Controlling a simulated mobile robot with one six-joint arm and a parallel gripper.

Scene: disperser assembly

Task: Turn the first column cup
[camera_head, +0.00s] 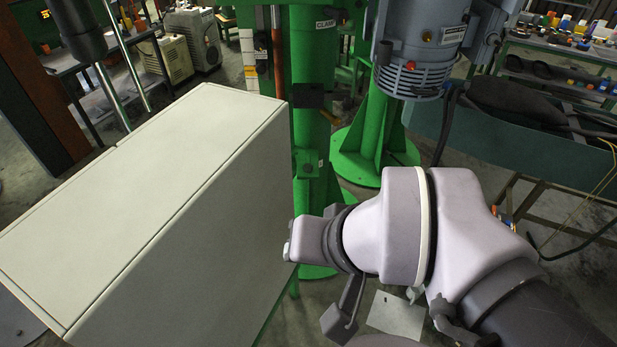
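A tall green column (312,60) with a CLAMP label stands in the middle, just past a big white box. It carries a black block (313,98) and a small green bracket (306,164) below it. I cannot tell whether either is the first column cup, and no cup shows clearly. My gripper (289,241) is at the end of my arm, pointing left, in front of the lower part of the column. Its fingers are too small and side-on to read, and I cannot tell whether it touches anything.
The big white box (150,165) fills the left side, close to my gripper. A second green column base (375,155) stands behind, with a grey motor (415,70) above it. A teal bench (510,150) is at right, and a cluttered table (570,40) is farther back.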

